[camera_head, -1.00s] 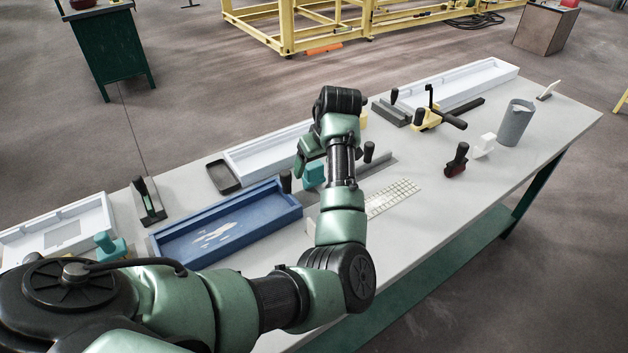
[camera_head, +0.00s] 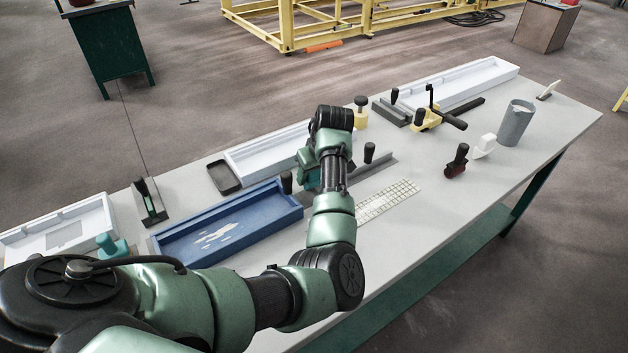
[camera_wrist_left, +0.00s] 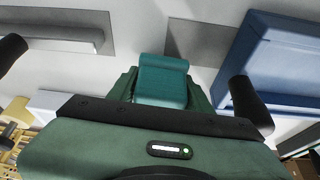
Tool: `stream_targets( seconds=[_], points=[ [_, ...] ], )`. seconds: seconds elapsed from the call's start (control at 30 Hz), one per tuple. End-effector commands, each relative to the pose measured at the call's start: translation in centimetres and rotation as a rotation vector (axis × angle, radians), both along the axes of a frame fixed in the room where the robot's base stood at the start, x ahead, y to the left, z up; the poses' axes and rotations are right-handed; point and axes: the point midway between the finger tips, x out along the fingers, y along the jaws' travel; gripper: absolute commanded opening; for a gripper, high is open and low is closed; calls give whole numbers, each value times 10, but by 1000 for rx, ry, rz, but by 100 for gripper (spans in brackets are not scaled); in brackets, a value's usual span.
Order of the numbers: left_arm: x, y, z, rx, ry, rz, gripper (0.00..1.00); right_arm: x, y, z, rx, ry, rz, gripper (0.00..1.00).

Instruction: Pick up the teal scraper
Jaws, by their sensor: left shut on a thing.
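The teal scraper (camera_wrist_left: 162,80) shows in the left wrist view as a teal block between the two green fingers. My left gripper (camera_wrist_left: 163,92) is shut on it. In the head view my left gripper (camera_head: 309,172) is low over the table, just right of the blue tray. There the wrist and fingers cover most of the scraper, and I cannot tell whether it touches the table. My right gripper is not in view.
The blue tray (camera_head: 165,247) lies left of the gripper. Black upright handles (camera_head: 287,181) (camera_head: 369,152) stand close on both sides. A white gridded strip (camera_head: 392,198) lies to the right. Another teal tool (camera_head: 108,245) is at the left.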

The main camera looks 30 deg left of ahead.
Motion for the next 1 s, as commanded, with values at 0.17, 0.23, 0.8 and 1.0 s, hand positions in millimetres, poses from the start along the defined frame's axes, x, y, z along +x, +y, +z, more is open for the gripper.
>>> stream_targets(
  seconds=[0.17,0.23,0.8,1.0],
  points=[
    [1,0,9,1,-4,0,4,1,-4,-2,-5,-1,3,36],
    [1,0,19,2,-6,0,4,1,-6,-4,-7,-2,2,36],
    [0,0,101,1,0,0,4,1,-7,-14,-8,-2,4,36],
    [0,0,101,1,0,0,4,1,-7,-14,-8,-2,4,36]
  ],
)
